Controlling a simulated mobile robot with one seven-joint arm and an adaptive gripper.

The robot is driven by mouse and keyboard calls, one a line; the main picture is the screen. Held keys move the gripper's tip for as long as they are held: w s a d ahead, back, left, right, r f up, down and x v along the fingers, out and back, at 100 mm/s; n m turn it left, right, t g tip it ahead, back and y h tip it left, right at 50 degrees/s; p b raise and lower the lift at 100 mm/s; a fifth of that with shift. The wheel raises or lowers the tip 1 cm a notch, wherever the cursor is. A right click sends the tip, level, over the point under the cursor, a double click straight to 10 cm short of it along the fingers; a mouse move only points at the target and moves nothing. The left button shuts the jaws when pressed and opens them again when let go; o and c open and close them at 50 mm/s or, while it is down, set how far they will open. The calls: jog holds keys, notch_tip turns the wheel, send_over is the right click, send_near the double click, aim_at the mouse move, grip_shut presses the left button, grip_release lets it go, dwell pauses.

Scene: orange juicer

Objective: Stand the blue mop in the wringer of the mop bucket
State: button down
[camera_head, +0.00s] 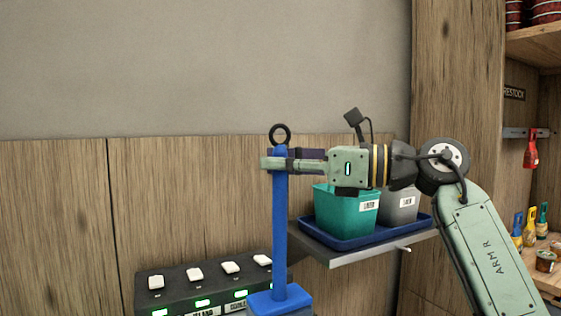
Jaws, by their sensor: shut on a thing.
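The blue mop's upright handle (280,225) stands in the middle of the view, with a black ring (280,134) at its top. My gripper (275,163) reaches in from the right, level, and is shut on the handle just below the ring. At the handle's foot is a wider blue block (280,300), cut off by the lower picture edge. I cannot tell whether this block is part of the mop or of the wringer. No mop bucket can be made out; what lies below the block is out of view.
A dark box with white switches and green lights (205,283) is behind the handle at lower left. A shelf (345,254) at right bears a blue tray (405,236) with a teal bin (345,213) and a grey bin (400,207). Shelving with tools stands far right.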

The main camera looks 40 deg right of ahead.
jog(key=shift+f+b, duration=0.45)
jog(key=shift+f, duration=0.15)
jog(key=c, duration=1.5)
grip_release()
jog(key=shift+o, duration=0.2)
